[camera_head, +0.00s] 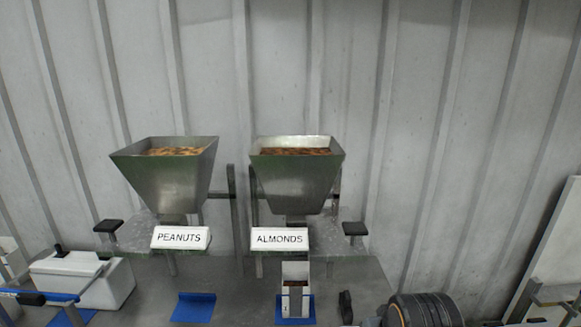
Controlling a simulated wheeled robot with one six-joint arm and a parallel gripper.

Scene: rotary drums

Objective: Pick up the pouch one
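A small white, open-topped pouch (295,271) stands upright below the almonds hopper, near the bottom centre of the head view. My gripper cannot be made out in this view. A black ribbed cylinder (425,310) at the bottom right is cut off by the frame edge, and I cannot tell what it is.
Metal hoppers labelled PEANUTS (165,180) and ALMONDS (297,185) stand above the grey table (240,290). An empty blue pad (193,307) lies left of the pouch. A small black object (345,307) is close on its right. A white lidded box (82,279) stands far left.

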